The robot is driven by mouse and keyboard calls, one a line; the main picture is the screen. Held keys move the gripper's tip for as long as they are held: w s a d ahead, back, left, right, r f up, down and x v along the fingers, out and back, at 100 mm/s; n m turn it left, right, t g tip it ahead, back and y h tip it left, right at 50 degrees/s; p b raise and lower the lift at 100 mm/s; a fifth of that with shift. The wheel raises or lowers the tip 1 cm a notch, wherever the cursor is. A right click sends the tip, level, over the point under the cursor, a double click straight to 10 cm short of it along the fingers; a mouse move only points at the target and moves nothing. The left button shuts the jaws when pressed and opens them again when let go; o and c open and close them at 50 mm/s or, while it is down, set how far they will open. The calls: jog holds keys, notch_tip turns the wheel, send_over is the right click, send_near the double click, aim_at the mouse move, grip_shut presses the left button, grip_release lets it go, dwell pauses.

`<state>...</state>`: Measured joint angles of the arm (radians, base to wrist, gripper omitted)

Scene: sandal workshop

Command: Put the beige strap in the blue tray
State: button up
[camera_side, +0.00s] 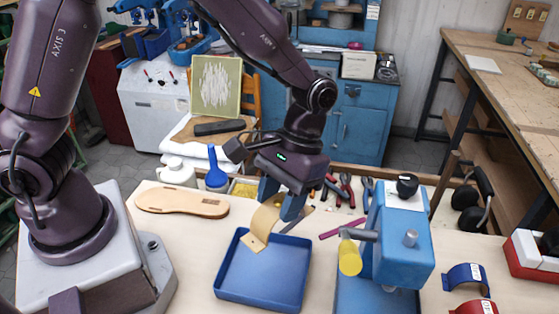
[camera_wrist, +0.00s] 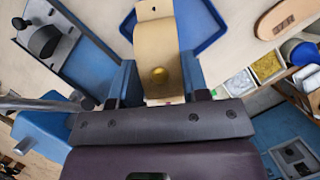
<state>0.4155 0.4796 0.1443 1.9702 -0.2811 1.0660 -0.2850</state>
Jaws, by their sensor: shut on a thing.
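The beige strap (camera_side: 262,222) is a curved band held in my gripper (camera_side: 281,205). My gripper is shut on it, with a blue finger on each side. The strap's lower end hangs over the back left part of the blue tray (camera_side: 262,285); I cannot tell whether it touches the tray. In the wrist view the strap (camera_wrist: 157,45) reaches from between the fingers (camera_wrist: 160,85) toward the blue tray (camera_wrist: 203,35), and a round brass-coloured spot shows on it. The tray's inside looks empty in the side view.
A blue press (camera_side: 403,240) with a yellow cylinder (camera_side: 350,258) stands right of the tray. A tan sole (camera_side: 182,202) lies to the left. Blue (camera_side: 466,277) and red straps lie far right.

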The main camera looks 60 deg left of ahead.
aim_at(258, 217)
jog(key=s+d+f+n+t+h, duration=0.2)
jog(key=s+d+n+h, duration=0.15)
jog(key=d+n, duration=0.35)
jog(key=a+f+n+t, duration=0.1)
jog(key=a+n, duration=0.1)
jog(key=n, duration=0.3)
jog(key=a+f+n+t, duration=0.1)
jog(key=a+n+t, duration=0.1)
jog(key=n, duration=0.3)
jog(key=a+n+t, duration=0.2)
jog(key=n, duration=0.3)
jog(key=shift+w+a+f+n+y, duration=0.25)
jog(key=shift+a+f+n+y, duration=0.05)
jog(key=shift+f+y, duration=0.1)
jog(key=shift+w+a+f+n+t+y, duration=0.1)
jog(key=shift+a+f+n, duration=0.2)
jog(key=shift+f, duration=1.1)
jog(key=shift+s+a+f+n+t+y, duration=0.15)
jog(key=shift+f+n, duration=0.3)
jog(key=shift+f, duration=0.9)
jog(key=shift+w+a+f+n+t, duration=0.15)
jog(key=shift+a+f+n, duration=0.2)
jog(key=shift+f, duration=1.05)
jog(key=shift+f, duration=0.25)
jog(key=o, duration=1.4)
jog(key=shift+c, duration=0.2)
